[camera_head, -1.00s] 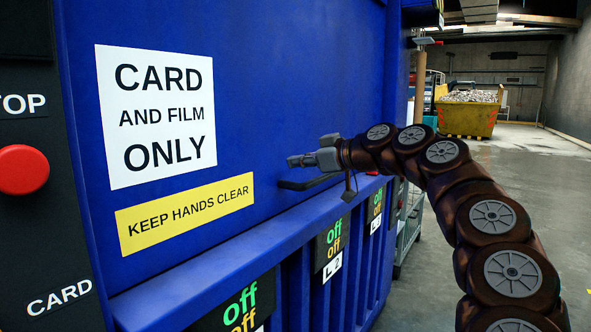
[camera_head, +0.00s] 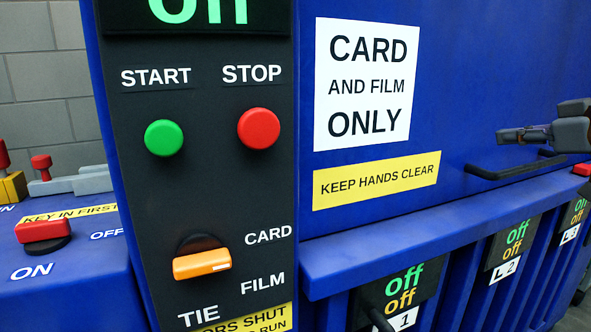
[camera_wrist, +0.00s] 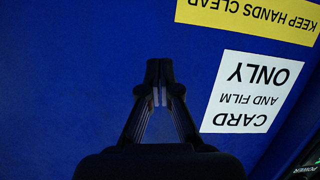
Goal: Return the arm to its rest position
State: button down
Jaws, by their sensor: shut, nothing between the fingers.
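My gripper (camera_head: 518,136) shows at the right edge of the head view, in front of the blue machine door and just above its black handle (camera_head: 515,166). Its fingers are together and hold nothing. The rest of my arm is outside the head view. In the wrist view my gripper (camera_wrist: 158,66) points at the blue door, its two fingertips meeting, with no object between them. The white card sign (camera_wrist: 250,92) is upside down to the right of the fingers there. I cannot tell the exact gap between the fingers and the door.
A black panel carries a green start button (camera_head: 164,138), a red stop button (camera_head: 258,129) and an orange selector (camera_head: 202,264). A red rotary switch (camera_head: 43,231) is at the left. Displays reading off (camera_head: 403,289) line the lower front. A ledge (camera_head: 400,237) juts out below the door.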

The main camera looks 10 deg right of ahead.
jog(key=s+a+f+n+g+p, duration=0.15)
jog(key=a+g+p, duration=0.3)
jog(key=a, duration=0.75)
jog(key=s+a+m+g+p, duration=0.1)
jog(key=s+a+g+p, duration=0.35)
jog(key=a, duration=0.85)
jog(key=s+a+f+m+g+h+p, duration=0.2)
jog(key=s+a+f+p, duration=0.2)
jog(key=s+f+p, duration=0.35)
jog(key=s+d+f+m+g+h+p, duration=0.1)
jog(key=s+f+m+g+p, duration=0.1)
jog(key=s, duration=0.4)
jog(key=s+d+f+m+g+h+p, duration=0.1)
jog(key=s+d+f+m+g+p, duration=0.1)
jog(key=s+f+p, duration=0.2)
jog(key=s, duration=0.3)
jog(key=shift+s+g+h, duration=0.15)
jog(key=shift+g+h, duration=0.15)
jog(key=shift+h, duration=0.1)
